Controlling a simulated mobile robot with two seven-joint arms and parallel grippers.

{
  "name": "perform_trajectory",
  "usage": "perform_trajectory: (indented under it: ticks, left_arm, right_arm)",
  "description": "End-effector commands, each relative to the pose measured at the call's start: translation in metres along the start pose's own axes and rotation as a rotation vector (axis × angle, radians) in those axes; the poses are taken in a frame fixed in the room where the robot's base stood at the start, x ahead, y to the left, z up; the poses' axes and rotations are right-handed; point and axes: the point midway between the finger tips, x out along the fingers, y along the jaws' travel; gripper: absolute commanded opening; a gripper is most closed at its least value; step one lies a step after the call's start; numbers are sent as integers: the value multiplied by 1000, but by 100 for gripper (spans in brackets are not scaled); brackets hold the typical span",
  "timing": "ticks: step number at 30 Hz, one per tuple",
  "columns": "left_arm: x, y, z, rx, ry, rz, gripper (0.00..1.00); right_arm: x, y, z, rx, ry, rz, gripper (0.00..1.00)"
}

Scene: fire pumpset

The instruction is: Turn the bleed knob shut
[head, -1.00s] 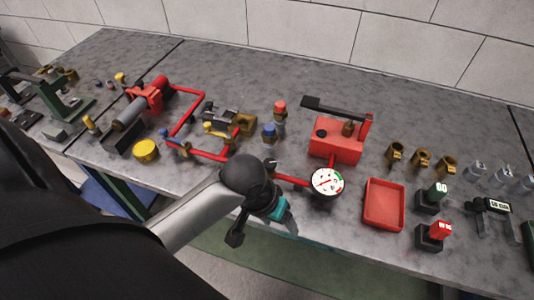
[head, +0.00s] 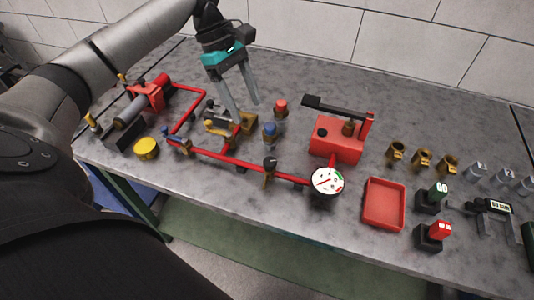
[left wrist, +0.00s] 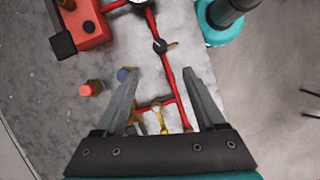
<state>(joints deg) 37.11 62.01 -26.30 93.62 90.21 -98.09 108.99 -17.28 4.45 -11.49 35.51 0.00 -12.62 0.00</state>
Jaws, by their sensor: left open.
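A small black knob on a brass stem (head: 270,164) sits on the red pipe, left of the pressure gauge. I take it to be the bleed knob. In the left wrist view it shows (left wrist: 160,46) beyond the fingertips, with a brass piece beside it. My left gripper (head: 246,110) is open and empty. It points down above the red pipework, behind and left of the knob and apart from it. In the left wrist view (left wrist: 160,73) its two fingers stand wide apart over the pipes.
The round gauge (head: 327,180) and red pump tank (head: 336,140) stand right of the knob. Blue (head: 270,131) and red (head: 281,108) capped fittings stand close behind it. A red tray (head: 384,204) lies further right. The bench's front edge is near.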

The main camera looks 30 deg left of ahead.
Motion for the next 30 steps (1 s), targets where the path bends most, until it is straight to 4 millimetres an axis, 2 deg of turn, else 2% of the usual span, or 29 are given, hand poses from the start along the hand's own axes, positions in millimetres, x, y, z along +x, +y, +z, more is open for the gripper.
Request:
perform_trajectory:
  ticks: [5, 18, 24, 30]
  left_arm:
    - [28, -1, 0, 2, -2, -5, 72]
    - [121, -1, 0, 4, 0, -3, 72]
    - [144, -1, 0, 4, 1, -1, 72]
    - [150, 0, 0, 4, 1, 0, 72]
  right_arm:
    - [6, 0, 0, 0, 1, 0, 50]
    - [25, 0, 1, 0, 2, 1, 50]
    - [29, 0, 1, 0, 2, 1, 50]
    - [30, 1, 1, 0, 2, 2, 50]
